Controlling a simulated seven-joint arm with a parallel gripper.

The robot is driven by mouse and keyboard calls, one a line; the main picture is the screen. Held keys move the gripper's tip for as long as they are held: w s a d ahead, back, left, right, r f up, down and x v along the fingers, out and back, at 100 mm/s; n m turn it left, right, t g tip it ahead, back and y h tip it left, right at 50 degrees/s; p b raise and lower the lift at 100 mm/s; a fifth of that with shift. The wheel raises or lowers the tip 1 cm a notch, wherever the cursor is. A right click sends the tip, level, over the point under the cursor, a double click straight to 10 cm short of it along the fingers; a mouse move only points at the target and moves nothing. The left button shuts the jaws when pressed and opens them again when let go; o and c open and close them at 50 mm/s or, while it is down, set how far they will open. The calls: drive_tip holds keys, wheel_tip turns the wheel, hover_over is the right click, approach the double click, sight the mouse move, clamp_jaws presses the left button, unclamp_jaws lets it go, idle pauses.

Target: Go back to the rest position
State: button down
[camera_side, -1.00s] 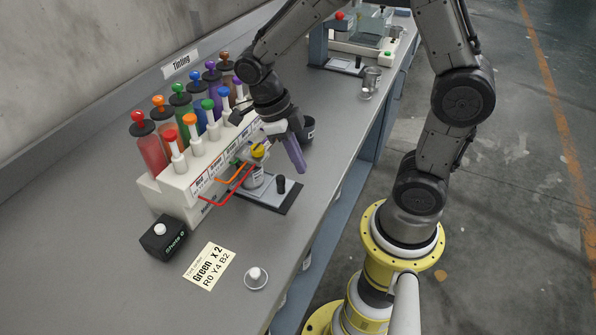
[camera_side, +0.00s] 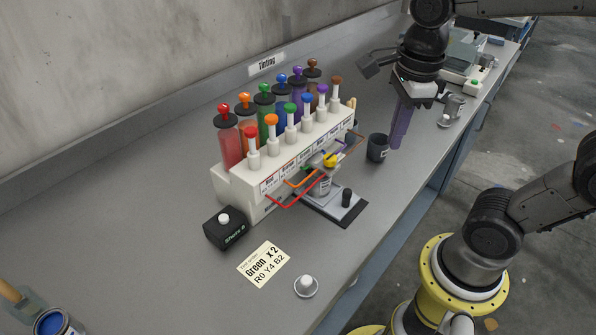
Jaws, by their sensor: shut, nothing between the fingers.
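My gripper (camera_side: 396,146) hangs over the bench with its long purple fingers pointing down and shut, with nothing between them. It is to the right of the tinting rack (camera_side: 233,186) and just beside the dark cup (camera_side: 377,147); whether its tips touch the bench I cannot tell. The white rack carries several coloured canisters and plungers, with coloured spouts along its front. A small jar (camera_side: 324,182) stands under the spouts on a flat plate (camera_side: 340,206) with a black knob. A yellow piece (camera_side: 330,159) shows just above the jar.
A black box with a white button (camera_side: 225,228), an order card (camera_side: 263,263) and a white knob on a disc (camera_side: 306,286) lie in front. A blue paint can (camera_side: 56,323) is at the lower left. Metal cups (camera_side: 452,108) stand at the right.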

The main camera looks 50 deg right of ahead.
drive_tip(key=s+n+t, duration=0.1)
drive_tip(key=n, duration=0.8)
drive_tip(key=s+n+t, duration=0.2)
drive_tip(key=n, duration=0.6)
drive_tip(key=s+n+t, duration=0.1)
drive_tip(key=n, duration=0.8)
drive_tip(key=shift+s+a+f+n+t+y, duration=0.2)
drive_tip(key=shift+a+n+t+y, duration=0.1)
drive_tip(key=shift+a+t, duration=0.1)
